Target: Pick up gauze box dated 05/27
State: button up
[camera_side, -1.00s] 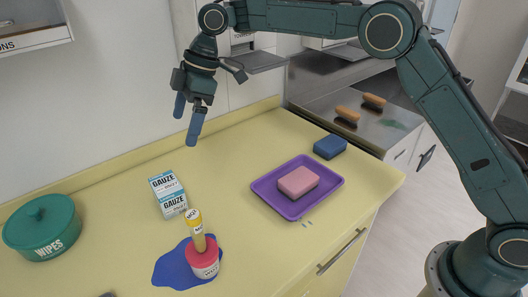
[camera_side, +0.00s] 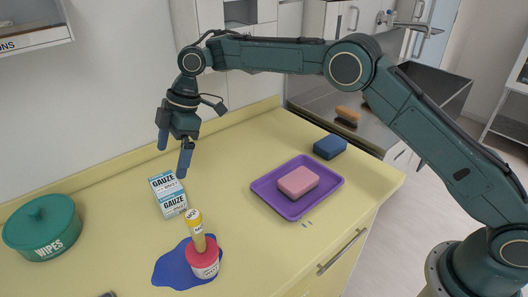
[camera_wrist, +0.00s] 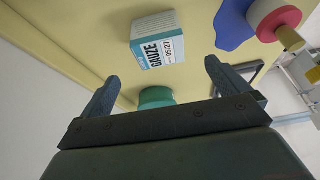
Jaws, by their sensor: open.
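A red-topped tub (camera_side: 203,262) with a yellow-ended cylinder on it stands on a blue patch (camera_side: 171,268) near the box. A green WIPES pot (camera_side: 42,228) is left. A purple tray (camera_side: 327,194) holds a pink sponge (camera_side: 298,181); a blue sponge (camera_side: 330,147) lies behind.

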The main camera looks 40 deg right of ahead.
aim_at(166, 183)
jog(key=shift+x, duration=2.95)
jog(key=shift+f, duration=0.1)
jog(key=shift+x, duration=2.5)
jog(key=shift+d, duration=0.1)
jog(key=c, duration=1.1)
